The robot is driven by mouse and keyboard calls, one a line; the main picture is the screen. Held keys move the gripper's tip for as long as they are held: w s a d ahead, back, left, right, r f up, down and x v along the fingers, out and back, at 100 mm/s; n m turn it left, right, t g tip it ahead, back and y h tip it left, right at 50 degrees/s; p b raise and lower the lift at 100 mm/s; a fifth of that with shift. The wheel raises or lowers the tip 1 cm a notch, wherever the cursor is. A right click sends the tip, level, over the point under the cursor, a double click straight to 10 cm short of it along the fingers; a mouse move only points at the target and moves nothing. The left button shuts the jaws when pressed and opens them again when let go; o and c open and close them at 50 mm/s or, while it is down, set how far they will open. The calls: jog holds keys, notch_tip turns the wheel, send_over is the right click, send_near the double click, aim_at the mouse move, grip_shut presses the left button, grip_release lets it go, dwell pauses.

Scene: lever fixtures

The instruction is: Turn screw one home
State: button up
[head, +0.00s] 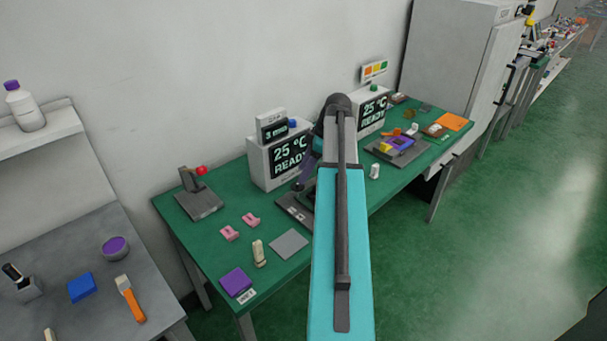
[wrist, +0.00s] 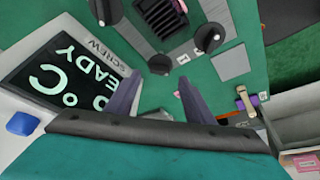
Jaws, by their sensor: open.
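In the wrist view a grey fixture plate carries several black knobs around a dark ribbed block (wrist: 160,18). One small black knob (wrist: 160,64) shows between my fingertips, beside a white label reading 1 (wrist: 182,58). A larger black knob (wrist: 210,38) is to its right, and another (wrist: 105,10) is at the top left. I cannot tell for certain which knob is screw one. My gripper (wrist: 160,80) is open with nothing between its purple-grey fingers; contact with the small knob cannot be seen. In the head view my arm hides most of the fixture plate (head: 289,205).
A display box (head: 285,155) reading READY stands close behind the fixture. A red-knobbed lever (head: 198,190) is to the left, pink pieces (head: 240,226) and a grey square (head: 289,243) in front. A purple-and-yellow fixture (head: 398,147) is to the right.

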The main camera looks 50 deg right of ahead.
jog(key=shift+p+x, duration=0.3)
jog(key=shift+x, duration=1.7)
